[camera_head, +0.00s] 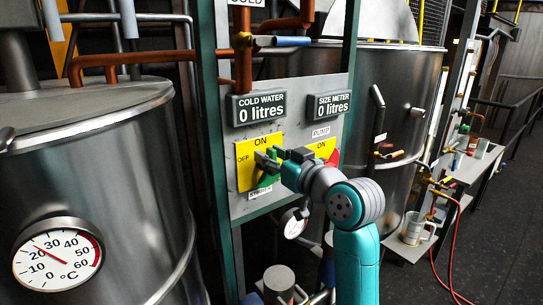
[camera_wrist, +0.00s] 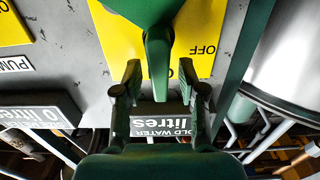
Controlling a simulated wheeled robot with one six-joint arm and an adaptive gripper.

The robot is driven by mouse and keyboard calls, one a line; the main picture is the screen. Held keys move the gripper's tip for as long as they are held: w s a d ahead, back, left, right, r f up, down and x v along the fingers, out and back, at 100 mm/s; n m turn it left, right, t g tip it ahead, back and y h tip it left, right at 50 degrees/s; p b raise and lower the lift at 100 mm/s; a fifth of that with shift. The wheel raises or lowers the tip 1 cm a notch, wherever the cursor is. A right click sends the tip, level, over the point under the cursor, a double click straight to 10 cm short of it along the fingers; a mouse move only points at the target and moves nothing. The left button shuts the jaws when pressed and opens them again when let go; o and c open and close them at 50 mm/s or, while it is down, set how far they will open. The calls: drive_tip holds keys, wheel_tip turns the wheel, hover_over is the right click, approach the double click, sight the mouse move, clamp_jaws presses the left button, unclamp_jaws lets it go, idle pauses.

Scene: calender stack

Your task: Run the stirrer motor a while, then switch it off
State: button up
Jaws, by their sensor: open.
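The stirrer switch is a green knob (camera_head: 267,181) on a yellow plate (camera_head: 244,172) marked ON at the top and OFF at the left. The label below it (camera_head: 260,193) is partly hidden. My gripper (camera_head: 268,160) is in front of the plate and covers much of the knob. In the wrist view, which is upside down, the green knob's handle (camera_wrist: 158,62) points toward the plate's ON side, away from OFF. My open gripper (camera_wrist: 160,92) has a finger on each side of the handle's end. I cannot tell whether either finger touches it.
A second yellow plate (camera_head: 323,147) with a red knob (camera_head: 333,158) is just right, under a PUMP label. The COLD WATER display (camera_head: 258,108) and SIZE METER display (camera_head: 328,105) read 0 litres. Steel tanks (camera_head: 90,150) flank the panel. A red hose (camera_head: 452,245) hangs at the right.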

clamp_jaws()
drive_tip(key=shift+a, duration=0.1)
idle(0.3)
drive_tip(key=n, duration=0.3)
drive_tip(key=a+n, duration=0.1)
drive_tip(key=n, duration=0.2)
drive_tip(key=s+a+f+n, duration=0.1)
drive_tip(key=n, duration=0.2)
drive_tip(key=shift+s, duration=0.1)
drive_tip(key=n, duration=0.1)
drive_tip(key=f+n, duration=0.1)
drive_tip(key=n, duration=0.2)
drive_tip(key=shift+s+a+f+n, duration=0.15)
drive_tip(key=shift+s+a+n, duration=0.05)
drive_tip(key=shift+a+n, duration=0.1)
drive_tip(key=shift+a+f+n, duration=0.1)
drive_tip(key=shift+f+n, duration=0.2)
drive_tip(key=shift+n, duration=0.75)
drive_tip(key=shift+f+n, duration=0.3)
drive_tip(key=shift+n, duration=0.75)
